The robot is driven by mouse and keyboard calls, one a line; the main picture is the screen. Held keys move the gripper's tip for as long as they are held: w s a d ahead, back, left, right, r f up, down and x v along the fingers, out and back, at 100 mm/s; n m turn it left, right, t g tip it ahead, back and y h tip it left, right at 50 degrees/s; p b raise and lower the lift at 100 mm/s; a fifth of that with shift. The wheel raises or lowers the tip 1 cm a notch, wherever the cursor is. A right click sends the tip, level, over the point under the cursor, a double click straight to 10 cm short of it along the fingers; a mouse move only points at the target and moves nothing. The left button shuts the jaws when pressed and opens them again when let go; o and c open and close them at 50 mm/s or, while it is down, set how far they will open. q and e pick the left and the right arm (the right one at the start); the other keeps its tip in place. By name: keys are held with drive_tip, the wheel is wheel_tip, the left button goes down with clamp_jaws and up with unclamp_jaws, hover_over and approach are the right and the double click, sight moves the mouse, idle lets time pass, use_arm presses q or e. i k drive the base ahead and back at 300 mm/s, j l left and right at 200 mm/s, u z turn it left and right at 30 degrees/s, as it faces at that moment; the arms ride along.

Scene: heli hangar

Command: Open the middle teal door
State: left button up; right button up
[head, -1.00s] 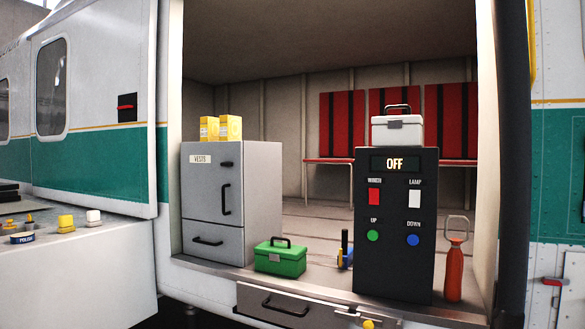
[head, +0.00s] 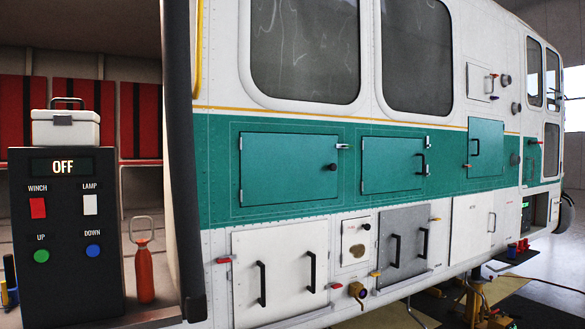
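Three teal doors sit in a row on the helicopter's teal stripe in the head view. The middle teal door (head: 391,168) is flat, rectangular and looks closed. It has a dark upright handle (head: 423,165) at its right edge and a small latch (head: 428,143) above that handle. The left teal door (head: 282,170) is larger, with a round black knob at its right. The right teal door (head: 488,143) is farther away, with a dark handle at its left side. Neither of my grippers is in view.
Below are white doors (head: 280,272), a grey door (head: 402,243) with two black handles, and a brass valve (head: 357,291) sticking out. At left is the open cabin with a black control panel (head: 65,270) reading OFF and a red bottle (head: 144,277). Yellow stands (head: 476,300) are at lower right.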

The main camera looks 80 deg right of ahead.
sight(389, 165)
drive_tip(key=z, duration=3.25)
drive_tip(key=i+l+z, duration=0.1)
drive_tip(key=i+l, duration=0.15)
drive_tip(key=i, duration=0.15)
drive_tip(key=i+l+z, duration=0.1)
drive_tip(key=i+l, duration=0.15)
drive_tip(key=i, duration=0.15)
drive_tip(key=i+l+z, duration=0.1)
drive_tip(key=i, duration=0.3)
drive_tip(key=i+l+z, duration=0.15)
drive_tip(key=i, duration=0.3)
drive_tip(key=l, duration=0.1)
